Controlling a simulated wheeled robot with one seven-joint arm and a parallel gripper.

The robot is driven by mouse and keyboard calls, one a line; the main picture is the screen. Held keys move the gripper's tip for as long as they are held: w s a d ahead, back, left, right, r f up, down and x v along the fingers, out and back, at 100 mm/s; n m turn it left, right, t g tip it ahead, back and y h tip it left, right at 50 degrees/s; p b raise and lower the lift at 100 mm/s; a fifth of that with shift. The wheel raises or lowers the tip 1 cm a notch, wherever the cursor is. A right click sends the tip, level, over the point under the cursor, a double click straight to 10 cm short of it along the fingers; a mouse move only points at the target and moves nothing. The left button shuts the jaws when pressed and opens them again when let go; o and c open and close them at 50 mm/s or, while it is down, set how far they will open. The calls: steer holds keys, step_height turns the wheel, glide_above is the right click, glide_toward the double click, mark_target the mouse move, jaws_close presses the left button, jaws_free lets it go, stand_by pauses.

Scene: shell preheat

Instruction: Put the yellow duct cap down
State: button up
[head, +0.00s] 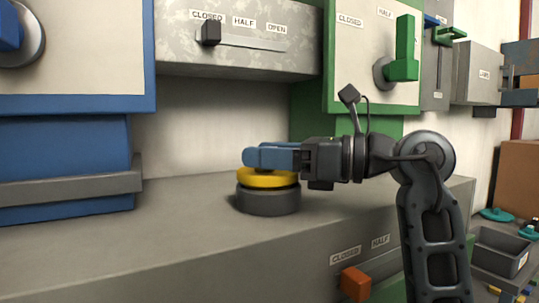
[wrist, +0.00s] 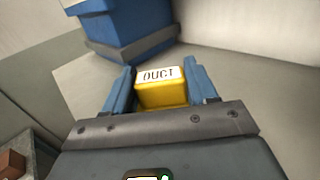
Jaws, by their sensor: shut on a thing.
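The yellow duct cap (head: 267,179) is a round yellow disc at the top of a dark grey round collar (head: 268,202) on the grey ledge. I cannot tell whether it rests fully on the collar or sits slightly above. My gripper (head: 262,157) reaches in from the right, its blue fingers level, shut on the top of the cap. In the wrist view the cap's yellow grip block (wrist: 162,92), with a white DUCT label, is between the two blue fingers of my gripper (wrist: 158,70). The fingers hide part of the cap's top in the head view.
The grey ledge (head: 150,245) is bare to the left of the collar. A blue cabinet (head: 60,170) with a grey band stands at left. A grey slider panel (head: 240,60) hangs above, and a green-framed panel (head: 345,75) with a green handle (head: 404,52) is at upper right.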

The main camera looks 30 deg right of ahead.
steer(key=shift+f, duration=0.3)
steer(key=shift+f, duration=0.1)
steer(key=shift+f, duration=0.15)
steer(key=o, duration=1.2)
steer(key=shift+r, duration=0.3)
steer(key=shift+s+d+f, duration=0.1)
steer(key=shift+s+d, duration=0.15)
steer(key=b+v, duration=0.3)
steer(key=v, duration=0.8)
steer(key=shift+s+d, duration=0.1)
steer(key=shift+s, duration=0.05)
